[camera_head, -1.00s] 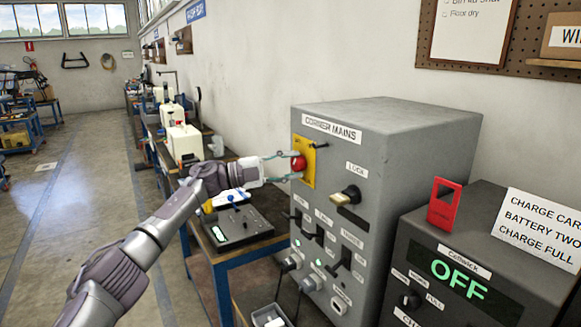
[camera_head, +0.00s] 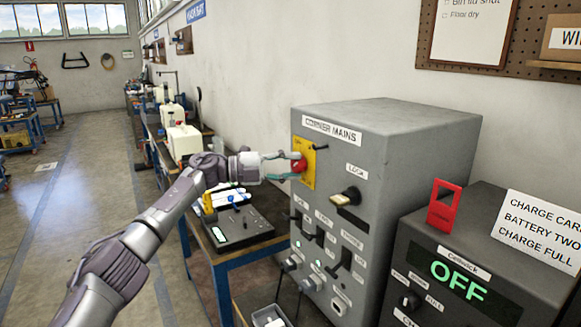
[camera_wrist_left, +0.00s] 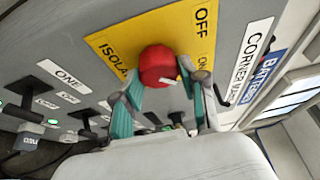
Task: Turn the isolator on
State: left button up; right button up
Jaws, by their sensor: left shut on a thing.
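The isolator is a red knob (camera_head: 299,166) on a yellow plate (camera_head: 308,178) on the front of the grey "CORNER MAINS" cabinet (camera_head: 400,130). My left gripper (camera_head: 296,163) reaches in from the left with its fingers around the knob. In the left wrist view the round red knob (camera_wrist_left: 158,64) sits between the two fingertips of my left gripper (camera_wrist_left: 162,84). The yellow plate (camera_wrist_left: 125,40) there reads "ISOLA…" and "OFF"; part of its lettering is hidden. My right gripper is not in view.
A key-like switch (camera_head: 346,197) marked "LOCK" sticks out to the right of the knob. Several black switches and plugged cables are lower on the cabinet. A charger (camera_head: 470,265) showing "OFF" stands at right. A bench (camera_head: 205,247) stands below my left arm.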

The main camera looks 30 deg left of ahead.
pick_arm(q)
jog(key=shift+f, duration=0.1)
jog(key=o, duration=1.1)
jog(key=shift+o, duration=0.2)
jog(key=v, duration=1.2)
